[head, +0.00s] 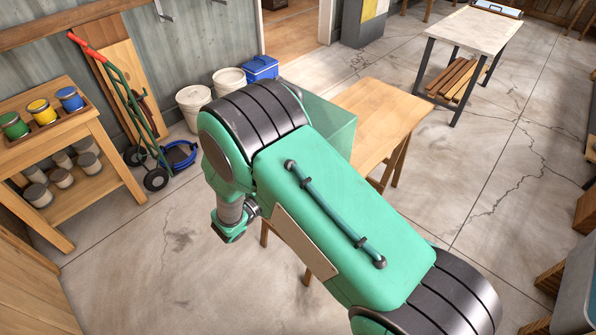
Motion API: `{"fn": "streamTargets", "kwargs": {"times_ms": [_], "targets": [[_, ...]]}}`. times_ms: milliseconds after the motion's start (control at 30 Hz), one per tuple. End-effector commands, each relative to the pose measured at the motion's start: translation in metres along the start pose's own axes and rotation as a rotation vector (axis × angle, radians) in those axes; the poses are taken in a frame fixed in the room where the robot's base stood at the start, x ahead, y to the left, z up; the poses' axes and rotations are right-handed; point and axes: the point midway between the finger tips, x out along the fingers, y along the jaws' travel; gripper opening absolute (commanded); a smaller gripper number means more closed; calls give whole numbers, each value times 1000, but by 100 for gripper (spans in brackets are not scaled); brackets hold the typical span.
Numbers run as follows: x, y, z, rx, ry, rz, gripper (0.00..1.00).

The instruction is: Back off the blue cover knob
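I cannot make out the blue cover knob in the head view. A teal, see-through box-like thing (333,124) stands at the left end of a wooden table (385,105). My green arm hides its lower left part, and no knob shows on the part I see. My arm crosses the middle of the view and bends down at the left to its wrist, left of that table. No gripper fingers show beyond the wrist, so whether they are open or shut is hidden.
At left, a wooden shelf unit (115,180) holds paint cans. A green hand truck (125,95), two white buckets (193,105) and a blue cooler (260,68) line the wall. A light-topped table (470,30) stands at the back right. Open concrete floor lies at lower left and right.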

Motion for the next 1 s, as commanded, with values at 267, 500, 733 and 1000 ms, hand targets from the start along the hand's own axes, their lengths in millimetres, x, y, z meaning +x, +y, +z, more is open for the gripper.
{"fn": "streamTargets", "kwargs": {"times_ms": [267, 500, 733, 1000], "targets": [[8, 0, 0, 0, 1, 0, 52], [8, 0, 0, 0, 1, 0, 45], [8, 0, -1, -1, 1, 0, 8], [8, -2, -2, -10, 3, -1, 8]]}}
